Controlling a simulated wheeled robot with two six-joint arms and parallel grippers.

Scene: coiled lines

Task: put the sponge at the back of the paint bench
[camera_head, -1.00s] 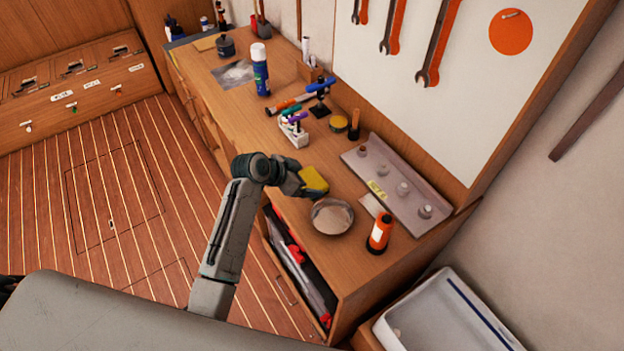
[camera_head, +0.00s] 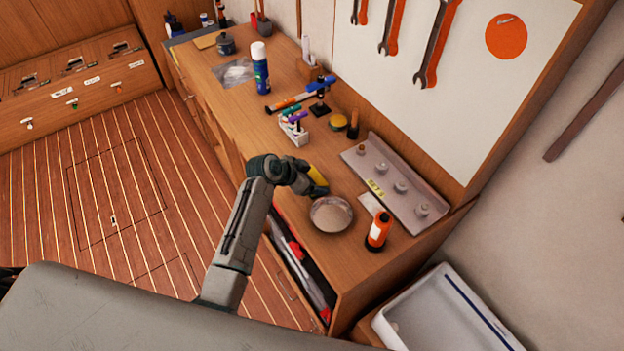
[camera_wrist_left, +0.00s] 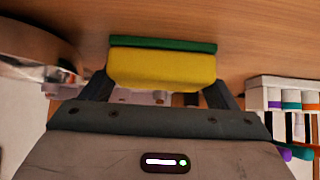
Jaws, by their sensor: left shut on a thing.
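The sponge is yellow with a green side. It shows in the head view (camera_head: 317,176) and, large, in the left wrist view (camera_wrist_left: 160,68). My left gripper (camera_head: 308,180) is shut on it, with a finger at each end in the left wrist view (camera_wrist_left: 158,90). The sponge is over the front part of the paint bench (camera_head: 225,105), just behind the round bowl. I cannot tell whether it touches the wooden top. My right gripper is not in view.
A bowl (camera_head: 331,214) and an orange bottle (camera_head: 378,230) stand at the near end. A metal rail with knobs (camera_head: 395,182) lies along the wall. A white pen rack (camera_head: 295,133), a yellow tin (camera_head: 338,122) and a blue spray can (camera_head: 260,70) stand farther along the bench.

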